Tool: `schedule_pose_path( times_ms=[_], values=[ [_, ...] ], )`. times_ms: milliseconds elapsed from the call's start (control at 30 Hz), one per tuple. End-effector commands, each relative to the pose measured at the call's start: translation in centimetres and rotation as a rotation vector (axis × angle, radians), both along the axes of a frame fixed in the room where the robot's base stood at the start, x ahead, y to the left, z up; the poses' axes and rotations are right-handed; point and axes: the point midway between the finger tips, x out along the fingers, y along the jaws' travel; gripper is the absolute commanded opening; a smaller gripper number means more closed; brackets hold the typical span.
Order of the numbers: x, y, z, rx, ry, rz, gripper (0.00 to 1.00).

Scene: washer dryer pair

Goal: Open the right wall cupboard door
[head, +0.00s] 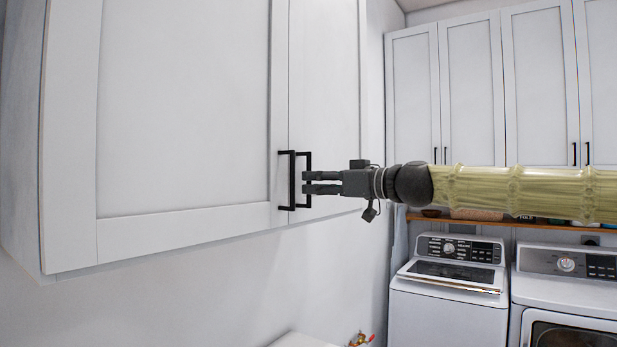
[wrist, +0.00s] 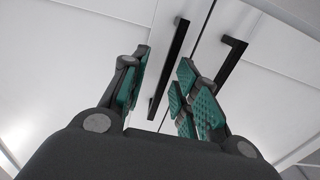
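The right wall cupboard door (head: 325,90) is a white panel, closed and level with the left door (head: 185,110). Its black bar handle (head: 309,161) stands beside the left door's handle (head: 291,180) at the seam. My gripper (head: 306,182) reaches in from the right, with its fingertips at the right door's handle. In the wrist view my gripper (wrist: 163,88) is open, with green-padded fingers apart. One black handle (wrist: 171,65) shows in the gap between them; the other handle (wrist: 230,62) is beyond the right fingers. Contact cannot be told.
A washer (head: 449,290) and a dryer (head: 568,290) stand at the back right, under a wooden shelf (head: 530,221) and more white cupboards (head: 470,85). A red valve (head: 360,339) shows low on the wall. The space below the cupboard looks clear.

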Motion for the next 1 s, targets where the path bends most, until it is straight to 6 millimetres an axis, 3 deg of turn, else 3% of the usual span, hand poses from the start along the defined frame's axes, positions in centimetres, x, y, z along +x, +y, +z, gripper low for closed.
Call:
schedule_pose_path(
  times_ms=[200, 600, 800, 1000],
  values=[
    [0.7, 1.6, 0.6, 0.001, -0.006, -0.001, 0.3],
    [1.6, 2.2, 0.1, 0.001, -0.001, -0.001, 0.3],
    [1.5, 2.1, 0.2, 0.001, -0.002, -0.002, 0.0],
    [1.5, 2.2, 0.2, 0.001, -0.002, -0.001, 0.0]
  ],
)
